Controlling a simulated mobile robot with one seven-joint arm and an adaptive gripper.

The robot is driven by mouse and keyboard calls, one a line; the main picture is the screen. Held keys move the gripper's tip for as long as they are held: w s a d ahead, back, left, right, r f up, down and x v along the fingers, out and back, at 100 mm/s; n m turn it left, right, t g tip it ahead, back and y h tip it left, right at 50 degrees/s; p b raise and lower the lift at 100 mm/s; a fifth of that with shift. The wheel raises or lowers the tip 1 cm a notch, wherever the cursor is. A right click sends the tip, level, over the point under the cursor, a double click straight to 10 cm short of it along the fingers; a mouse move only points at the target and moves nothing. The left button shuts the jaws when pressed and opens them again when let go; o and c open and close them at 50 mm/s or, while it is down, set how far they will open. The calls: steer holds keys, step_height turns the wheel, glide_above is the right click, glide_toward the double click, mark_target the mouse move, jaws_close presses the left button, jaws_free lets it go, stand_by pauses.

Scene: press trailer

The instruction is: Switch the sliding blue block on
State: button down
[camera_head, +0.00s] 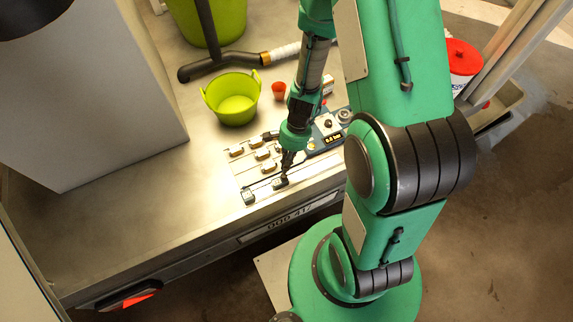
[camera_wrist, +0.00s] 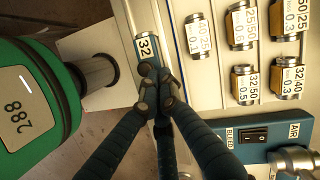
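A blue block (camera_wrist: 285,133) with a black rocker switch (camera_wrist: 253,135) and the words BLEED and AIR lies at the lower right of the wrist view. In the head view the blue block (camera_head: 316,144) sits on the metal bench, right of my gripper and partly behind my arm. Which way the rocker is set cannot be told. In the head view my gripper (camera_head: 284,172) is just above that slider (camera_head: 280,183); contact cannot be told.
Several small labelled brass pieces (camera_wrist: 240,27) stand on the panel. A small green tub (camera_head: 236,104), a red cup (camera_head: 279,90) and a black pipe (camera_head: 200,69) are behind. The bench's left front is clear.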

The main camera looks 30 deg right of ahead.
steer(key=shift+d, duration=0.1)
steer(key=shift+w+d+r+p, duration=0.25)
steer(key=shift+w+d+p, duration=0.25)
steer(key=shift+d, duration=0.25)
steer(key=shift+w+d+r+p, duration=0.15)
steer(key=shift+w+d+p, duration=0.15)
steer(key=shift+d, duration=0.25)
steer(key=shift+w+d+r+p, duration=0.2)
steer(key=shift+d+p, duration=0.1)
steer(key=shift+d, duration=0.2)
steer(key=p+v, duration=0.2)
steer(key=v, duration=0.7)
steer(key=shift+r, duration=0.25)
steer(key=shift+r, duration=0.1)
